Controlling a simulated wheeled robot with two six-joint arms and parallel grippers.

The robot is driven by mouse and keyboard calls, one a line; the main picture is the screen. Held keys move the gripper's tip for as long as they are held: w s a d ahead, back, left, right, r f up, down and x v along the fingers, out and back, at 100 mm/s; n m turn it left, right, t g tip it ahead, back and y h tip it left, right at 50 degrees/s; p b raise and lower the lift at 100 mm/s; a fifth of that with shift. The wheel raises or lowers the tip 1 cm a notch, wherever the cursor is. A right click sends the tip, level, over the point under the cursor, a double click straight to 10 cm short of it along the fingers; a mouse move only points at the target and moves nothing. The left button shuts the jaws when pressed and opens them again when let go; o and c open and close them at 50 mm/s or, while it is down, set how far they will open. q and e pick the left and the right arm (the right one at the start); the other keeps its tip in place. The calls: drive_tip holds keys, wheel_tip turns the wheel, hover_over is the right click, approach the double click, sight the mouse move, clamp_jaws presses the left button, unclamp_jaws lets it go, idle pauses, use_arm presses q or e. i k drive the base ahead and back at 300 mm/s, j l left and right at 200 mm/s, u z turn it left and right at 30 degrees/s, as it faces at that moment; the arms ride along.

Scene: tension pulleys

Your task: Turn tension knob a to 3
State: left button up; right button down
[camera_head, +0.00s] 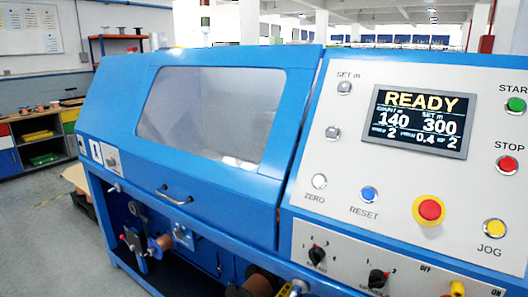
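A blue machine (240,210) with a windowed cover fills the middle and right. I cannot tell which part is tension knob a; no readable label names it. A black rotary knob (317,255) with a red mark and a numbered scale sits low on the grey control panel (300,205). A second black knob (377,278) is to its right, near the lower edge. Under the cover, small fittings and a copper-coloured spool (164,242) show in the open bay, too small to read. Neither gripper is in view.
A red stop button (507,165), a red button on a yellow ring (429,210) and a yellow jog button (495,229) are on the panel. A handle (175,194) juts from the cover.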

sight(111, 163)
drive_tip(key=i+j, duration=0.3)
drive_tip(key=i+j+z, duration=0.1)
drive_tip(key=i+j, duration=0.15)
drive_tip(key=j, duration=0.2)
drive_tip(key=i+j, duration=0.25)
drive_tip(key=i+j+z, duration=0.1)
drive_tip(key=i+j, duration=0.2)
drive_tip(key=j, duration=0.2)
